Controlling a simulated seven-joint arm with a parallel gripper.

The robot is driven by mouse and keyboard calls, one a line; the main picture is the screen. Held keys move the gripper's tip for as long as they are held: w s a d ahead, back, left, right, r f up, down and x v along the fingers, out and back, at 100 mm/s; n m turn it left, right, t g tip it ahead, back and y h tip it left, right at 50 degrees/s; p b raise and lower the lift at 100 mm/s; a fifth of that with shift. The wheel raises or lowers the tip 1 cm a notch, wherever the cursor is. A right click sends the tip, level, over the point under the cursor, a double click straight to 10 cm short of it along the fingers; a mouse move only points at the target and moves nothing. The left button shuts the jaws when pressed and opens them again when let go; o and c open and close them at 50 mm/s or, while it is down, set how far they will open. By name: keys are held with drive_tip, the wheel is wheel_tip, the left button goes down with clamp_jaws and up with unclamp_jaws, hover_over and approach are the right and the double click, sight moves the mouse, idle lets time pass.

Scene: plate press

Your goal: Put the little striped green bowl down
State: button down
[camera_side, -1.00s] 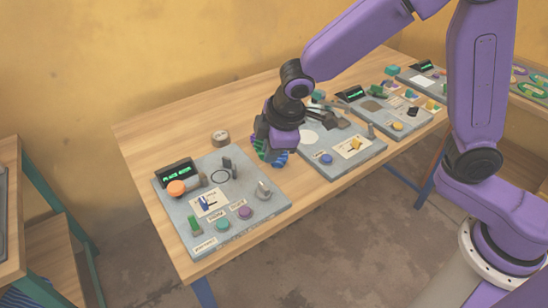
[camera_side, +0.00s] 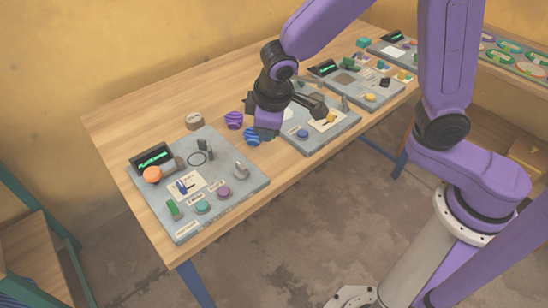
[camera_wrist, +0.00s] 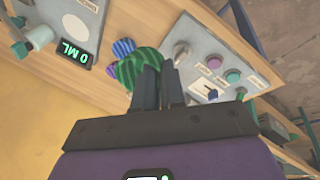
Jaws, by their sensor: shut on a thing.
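The little striped green bowl (camera_wrist: 130,72) shows in the wrist view at the tips of my gripper (camera_wrist: 159,72). The fingers are shut on its edge, and the bowl sticks out to their left. In the side view my gripper (camera_side: 266,131) is over the wooden table, between two grey panels, and I cannot make out the green bowl there. A striped blue bowl (camera_side: 252,138) and a striped purple bowl (camera_side: 234,120) are just left of the gripper. In the wrist view the blue bowl (camera_wrist: 123,47) and purple bowl (camera_wrist: 112,69) lie partly behind the green one.
A grey panel (camera_side: 221,207) with buttons, a knob and a lit display stands left on the table (camera_side: 122,115). Another panel (camera_side: 317,138) is right beside the gripper, with more panels beyond. A small brown round thing (camera_side: 194,121) sits behind the left panel. Bare table lies behind the bowls.

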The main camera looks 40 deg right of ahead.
drive_tip(key=s+d+f+m+g+h, duration=0.1)
drive_tip(key=s+d+m+g+h, duration=0.15)
drive_tip(key=s+d+m, duration=0.75)
drive_tip(key=w+a+f+m, duration=0.1)
drive_tip(key=w+f, duration=0.2)
drive_tip(key=w, duration=0.2)
drive_tip(key=w+a+f+m, duration=0.1)
drive_tip(key=w+a+f, duration=0.1)
drive_tip(key=w, duration=0.3)
drive_tip(key=w+a+f+m, duration=0.1)
drive_tip(key=w+a+f, duration=0.1)
drive_tip(key=w+f, duration=0.2)
drive_tip(key=shift+w+a+f+g, duration=0.15)
drive_tip(key=shift+w+f+g, duration=0.1)
drive_tip(key=shift+w, duration=0.25)
drive_tip(key=shift+w+a+f, duration=0.1)
drive_tip(key=shift+w+f, duration=0.05)
drive_tip(key=shift+f, duration=0.75)
drive_tip(key=shift+w+f, duration=0.1)
drive_tip(key=shift+f, duration=0.8)
drive_tip(key=shift+f, duration=0.1)
drive_tip(key=c, duration=1.2)
unclamp_jaws()
